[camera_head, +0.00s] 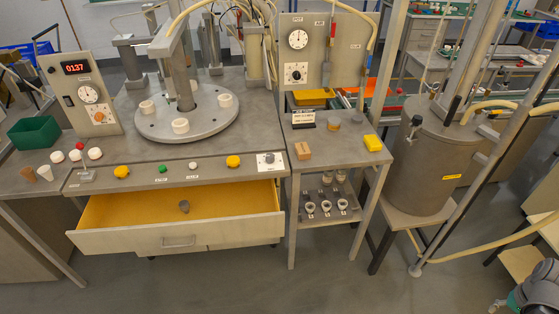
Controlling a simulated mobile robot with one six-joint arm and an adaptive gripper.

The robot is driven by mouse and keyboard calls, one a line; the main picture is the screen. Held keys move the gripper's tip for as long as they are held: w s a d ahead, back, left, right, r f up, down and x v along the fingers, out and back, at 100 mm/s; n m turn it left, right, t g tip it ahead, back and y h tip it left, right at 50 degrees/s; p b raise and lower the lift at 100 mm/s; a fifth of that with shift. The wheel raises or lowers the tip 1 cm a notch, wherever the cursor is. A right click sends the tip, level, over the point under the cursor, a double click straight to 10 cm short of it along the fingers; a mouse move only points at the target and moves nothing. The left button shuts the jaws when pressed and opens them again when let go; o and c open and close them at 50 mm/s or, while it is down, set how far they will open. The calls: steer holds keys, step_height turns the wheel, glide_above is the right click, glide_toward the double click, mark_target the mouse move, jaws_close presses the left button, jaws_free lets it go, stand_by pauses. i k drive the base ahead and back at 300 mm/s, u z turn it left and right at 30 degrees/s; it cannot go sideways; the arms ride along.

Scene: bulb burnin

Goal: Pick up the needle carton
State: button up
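A small tan box (303,150), which may be the needle carton, lies on the front left of the small side table (329,160). I cannot read any label on it. Part of my arm shows in the bottom right corner, well away from the side table. My gripper's fingers cannot be made out there.
A labelled black stand (303,119) and small round pieces stand behind the tan box. A large grey tank (430,165) stands right of the table. Floor in front is clear.

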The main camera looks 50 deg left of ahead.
mark_target(302, 150)
steer(key=z, duration=0.05)
steer(key=k, duration=1.25)
steer(key=u, duration=1.3)
steer(key=i, duration=1)
